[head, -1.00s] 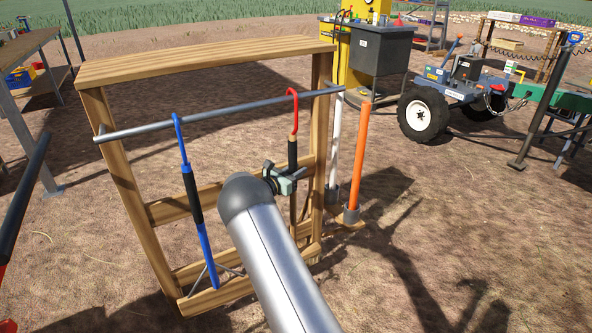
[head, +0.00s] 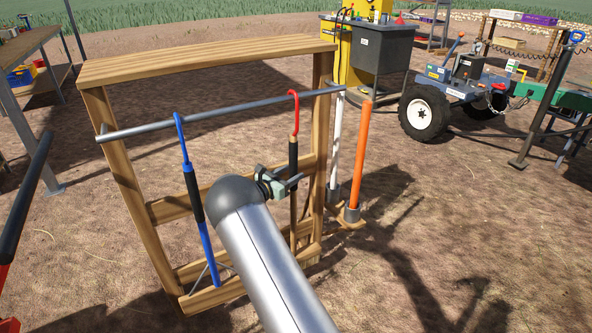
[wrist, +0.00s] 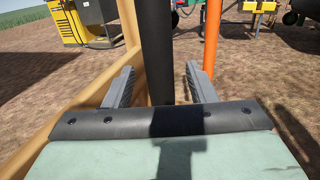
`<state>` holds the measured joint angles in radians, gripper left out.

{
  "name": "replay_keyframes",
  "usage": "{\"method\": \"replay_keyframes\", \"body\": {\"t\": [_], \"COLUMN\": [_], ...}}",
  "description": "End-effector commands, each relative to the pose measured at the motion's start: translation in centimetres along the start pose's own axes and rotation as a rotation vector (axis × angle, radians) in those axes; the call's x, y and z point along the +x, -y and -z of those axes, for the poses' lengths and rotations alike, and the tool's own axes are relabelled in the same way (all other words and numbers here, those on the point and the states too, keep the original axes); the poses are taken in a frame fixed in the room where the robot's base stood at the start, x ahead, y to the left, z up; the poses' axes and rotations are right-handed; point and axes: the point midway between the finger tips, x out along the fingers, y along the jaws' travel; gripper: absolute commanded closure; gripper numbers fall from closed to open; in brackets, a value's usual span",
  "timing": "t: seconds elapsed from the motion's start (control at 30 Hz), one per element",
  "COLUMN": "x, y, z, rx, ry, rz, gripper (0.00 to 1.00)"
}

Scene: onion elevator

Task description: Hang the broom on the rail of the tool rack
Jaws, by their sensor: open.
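The tool rack (head: 120,185) is a wooden frame with a grey metal rail (head: 215,117) across its upper part. A tool with a red hook, black grip and wooden shaft, which I take as the broom (head: 294,153), hangs upright with its hook over the rail near the right end. Its lower end is hidden. My gripper (head: 291,183) is open at the black grip. In the wrist view, the black grip (wrist: 157,45) stands upright between the spread fingers of my gripper (wrist: 160,72), with gaps on both sides.
A blue hooked tool (head: 197,210) hangs on the rail at left. A white post (head: 336,140) and an orange post (head: 357,150) stand just right of the rack. A wheeled cart (head: 450,90) is farther right. Open dirt lies in front at right.

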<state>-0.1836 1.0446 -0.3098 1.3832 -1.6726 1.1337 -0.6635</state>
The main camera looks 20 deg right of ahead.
Motion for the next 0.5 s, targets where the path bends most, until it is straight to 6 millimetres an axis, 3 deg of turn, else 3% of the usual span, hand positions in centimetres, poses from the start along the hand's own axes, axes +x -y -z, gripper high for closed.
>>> {"method": "replay_keyframes", "body": {"t": [0.3,0.5], "x": [-8.1,-11.9], "y": [-0.1,-0.1], "z": [-0.3,-0.2], "rx": [0.000,0.000], "ry": [0.001,0.001], "rz": [-0.005,-0.002], "gripper": [0.49,0.49]}}
